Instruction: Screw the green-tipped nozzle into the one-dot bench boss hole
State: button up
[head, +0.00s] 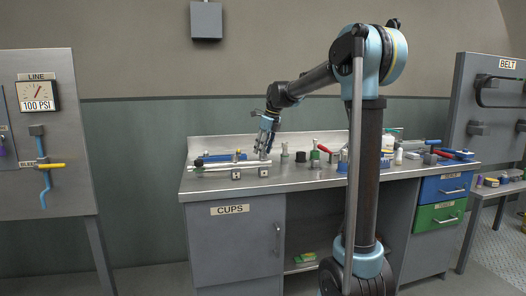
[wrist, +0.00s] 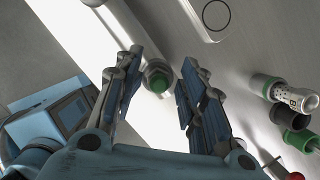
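My gripper (head: 265,146) points down over the left part of the bench. In the wrist view my gripper (wrist: 161,58) is open, its two fingers spread apart. A hex-shaped fitting with a green centre (wrist: 158,77) shows between the fingers, apart from both; I cannot tell whether it is the green-tipped nozzle. The dots on the bosses are too small to read.
White rods (head: 215,167) lie along the bench left of my gripper. A green-topped item (head: 315,152) and other small pieces stand to the right. Tools and bottles crowd the bench's right side. A pale plate with a round outline (wrist: 214,16) shows in the wrist view.

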dwell(0.3)
jog(key=shift+n+g, duration=0.3)
jog(key=shift+n, duration=0.6)
jog(key=shift+n, duration=0.9)
jog(key=shift+y, duration=0.3)
jog(key=shift+n+g, duration=0.5)
jog(key=shift+n, duration=0.3)
jog(key=c, duration=0.5)
jog(key=shift+m+t, duration=0.3)
jog(key=shift+m, duration=0.5)
